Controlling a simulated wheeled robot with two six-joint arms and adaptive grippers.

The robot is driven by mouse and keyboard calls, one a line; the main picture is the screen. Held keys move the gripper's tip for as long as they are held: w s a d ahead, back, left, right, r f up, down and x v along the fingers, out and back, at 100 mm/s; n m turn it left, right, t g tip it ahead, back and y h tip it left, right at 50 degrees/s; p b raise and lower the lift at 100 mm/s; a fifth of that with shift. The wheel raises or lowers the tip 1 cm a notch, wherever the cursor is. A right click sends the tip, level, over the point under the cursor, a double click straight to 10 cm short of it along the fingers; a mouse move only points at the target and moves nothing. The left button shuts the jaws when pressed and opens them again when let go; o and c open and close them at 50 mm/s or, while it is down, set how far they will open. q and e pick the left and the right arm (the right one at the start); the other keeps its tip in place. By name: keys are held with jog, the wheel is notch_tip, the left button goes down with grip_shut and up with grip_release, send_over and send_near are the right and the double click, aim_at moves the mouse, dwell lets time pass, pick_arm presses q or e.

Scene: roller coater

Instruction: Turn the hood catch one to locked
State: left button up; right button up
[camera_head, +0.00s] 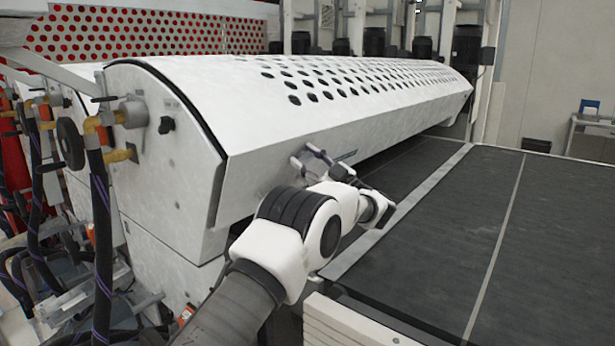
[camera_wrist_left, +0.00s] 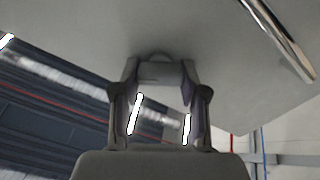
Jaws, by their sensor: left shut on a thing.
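The white hood (camera_head: 270,170) with rows of dark oval holes spans the machine. My left gripper (camera_head: 324,160) is at the hood's lower front face, and its arm comes up from below. In the left wrist view, the fingers of this gripper (camera_wrist_left: 159,82) are shut on a small grey catch (camera_wrist_left: 158,71) at the hood's pale surface. The fingers hide the sides of the catch, and its turned position cannot be told. My right gripper is in neither view.
A shiny bar (camera_wrist_left: 282,40) crosses the hood surface near the gripper in the left wrist view. A dark flat conveyor bed (camera_head: 450,230) lies to the right. Hoses and yellow fittings (camera_head: 105,120) crowd the hood's left end.

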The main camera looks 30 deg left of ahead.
pick_arm(q)
jog(key=n+b, duration=0.2)
jog(key=b, duration=0.1)
jog(key=n+b, duration=0.3)
jog(key=b, duration=0.1)
jog(key=n+b, duration=0.3)
jog(key=shift+s+a+f, duration=0.1)
jog(key=shift+s+f, duration=0.05)
jog(key=shift+f, duration=0.25)
jog(key=shift+n+b, duration=1.1)
jog(key=shift+n, duration=0.1)
jog(key=shift+r+n+b, duration=0.15)
jog(key=shift+n+b, duration=0.35)
jog(key=shift+n, duration=0.2)
jog(key=o, duration=1.2)
jog(key=shift+a, duration=0.1)
jog(key=shift+c, duration=0.2)
